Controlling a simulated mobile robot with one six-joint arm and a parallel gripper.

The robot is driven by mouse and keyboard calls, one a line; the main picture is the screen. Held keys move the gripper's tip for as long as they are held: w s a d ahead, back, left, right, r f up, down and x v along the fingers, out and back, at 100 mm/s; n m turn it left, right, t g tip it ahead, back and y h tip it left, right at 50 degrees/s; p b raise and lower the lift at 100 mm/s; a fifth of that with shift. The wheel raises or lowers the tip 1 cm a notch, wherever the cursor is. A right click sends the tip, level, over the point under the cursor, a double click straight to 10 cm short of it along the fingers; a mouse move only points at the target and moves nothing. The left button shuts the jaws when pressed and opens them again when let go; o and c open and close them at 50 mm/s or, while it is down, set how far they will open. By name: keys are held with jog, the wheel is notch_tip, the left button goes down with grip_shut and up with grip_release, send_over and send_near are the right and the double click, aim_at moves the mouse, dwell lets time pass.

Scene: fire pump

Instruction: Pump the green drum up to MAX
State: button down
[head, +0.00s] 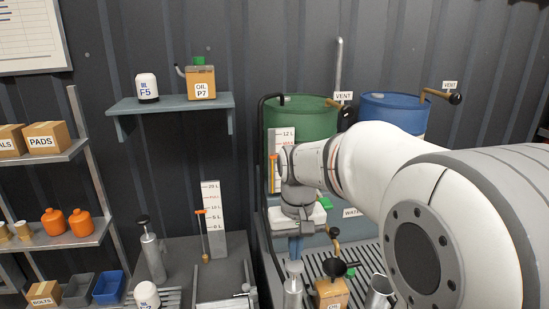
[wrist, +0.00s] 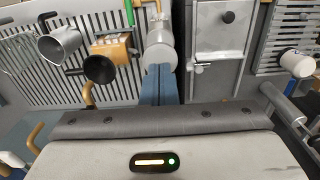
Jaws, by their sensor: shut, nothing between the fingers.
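The green drum (head: 300,115) stands at the back behind my arm, which hides its lower part. A white scale (head: 286,134) marked 12 L stands at its left front, with red lettering too small to read surely and an orange marker (head: 273,158). My gripper (head: 295,256) points down, its blue fingers together and empty. It is right above a grey cylinder (head: 293,291) on the slatted bench. In the wrist view the closed fingertips (wrist: 160,68) reach the edge of the grey cylinder (wrist: 160,52). I cannot tell whether they touch it.
An oil box (head: 332,293) with a black funnel-like top and a metal cup (head: 379,292) stand right of the cylinder. A blue drum (head: 393,103) is behind. A pump-like cylinder with a black knob (head: 151,252) and a second scale (head: 213,215) stand left.

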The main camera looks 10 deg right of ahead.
aim_at(295, 263)
jog(key=shift+f+b, duration=2.35)
jog(key=shift+f, duration=0.95)
jog(key=shift+r, duration=0.15)
jog(key=shift+r+p, duration=2.65)
jog(key=shift+r, duration=0.6)
jog(key=shift+f, duration=0.2)
